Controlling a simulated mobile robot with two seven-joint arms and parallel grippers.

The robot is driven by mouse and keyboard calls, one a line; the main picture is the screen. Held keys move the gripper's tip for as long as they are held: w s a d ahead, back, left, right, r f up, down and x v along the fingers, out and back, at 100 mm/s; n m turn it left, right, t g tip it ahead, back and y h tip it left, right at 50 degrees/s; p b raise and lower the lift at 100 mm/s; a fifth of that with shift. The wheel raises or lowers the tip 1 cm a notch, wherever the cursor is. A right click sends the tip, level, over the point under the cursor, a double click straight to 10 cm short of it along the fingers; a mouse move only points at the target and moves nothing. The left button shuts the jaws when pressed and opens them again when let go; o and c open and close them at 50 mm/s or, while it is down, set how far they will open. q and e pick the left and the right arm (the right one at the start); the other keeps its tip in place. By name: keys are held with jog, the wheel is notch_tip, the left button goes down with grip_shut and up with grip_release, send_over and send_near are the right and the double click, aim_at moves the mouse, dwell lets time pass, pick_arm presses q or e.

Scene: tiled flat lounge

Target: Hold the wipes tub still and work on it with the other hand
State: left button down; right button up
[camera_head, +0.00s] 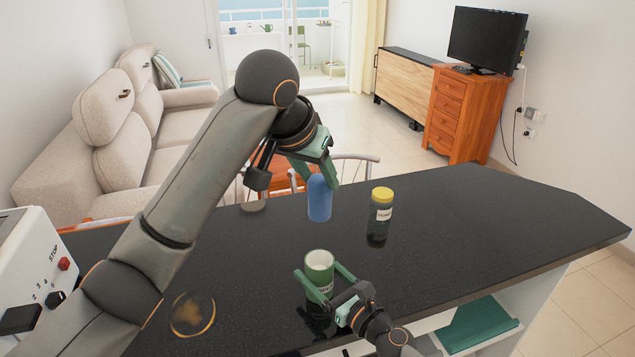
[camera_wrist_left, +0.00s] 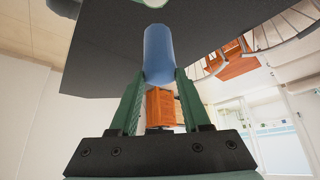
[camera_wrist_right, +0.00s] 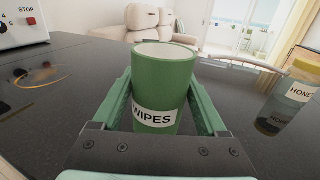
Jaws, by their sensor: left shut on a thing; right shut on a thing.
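The green wipes tub (camera_head: 320,262) stands upright on the dark counter, with its white inside showing at the open top. Its "WIPES" label faces the camera in the right wrist view (camera_wrist_right: 158,90). My right gripper (camera_head: 319,273) is shut on the tub, one finger on each side. My left gripper (camera_head: 321,178) is shut on a blue rounded cylinder (camera_head: 319,203), which hangs down from its fingers beyond the tub. The cylinder also shows between the fingers in the left wrist view (camera_wrist_left: 158,52). It is apart from the tub.
A honey jar (camera_head: 380,215) with a yellow lid stands right of the blue cylinder. A white appliance (camera_head: 28,262) with a STOP button is at the left. A brownish round patch (camera_head: 193,313) lies on the counter (camera_head: 480,225), whose right part is clear.

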pick_arm(q)
jog(key=shift+r, duration=0.15)
pick_arm(e)
jog(key=o, duration=1.3)
jog(key=shift+o, duration=0.2)
jog(key=shift+s, duration=0.1)
